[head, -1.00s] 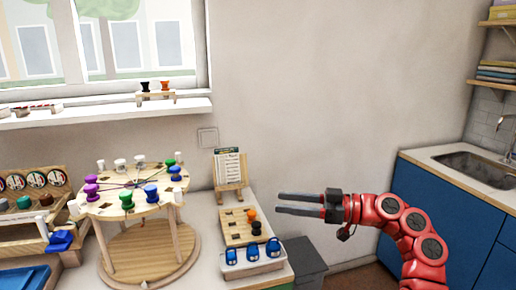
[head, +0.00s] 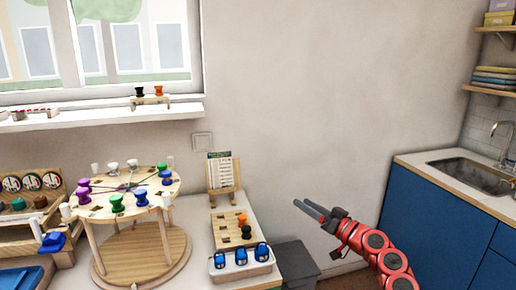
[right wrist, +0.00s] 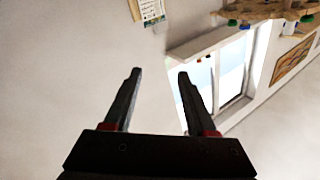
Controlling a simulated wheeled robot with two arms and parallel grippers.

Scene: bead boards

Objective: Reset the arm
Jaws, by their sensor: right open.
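My right gripper (head: 316,208) is in the head view, at the end of my red arm, to the right of the workbench and in front of the bare wall. Its two dark fingers point up and left, touching nothing. In the right wrist view the gripper (right wrist: 160,78) is open, with an empty gap between the fingers and the wall and window behind. My left gripper is not in view.
A round wooden bead stand (head: 105,212) with colored spools stands at the left. A small peg board (head: 228,222) and a white tray with blue pieces (head: 241,262) lie on the bench. A grey bin (head: 296,262) stands beside it. Blue cabinets (head: 432,222) are at the right.

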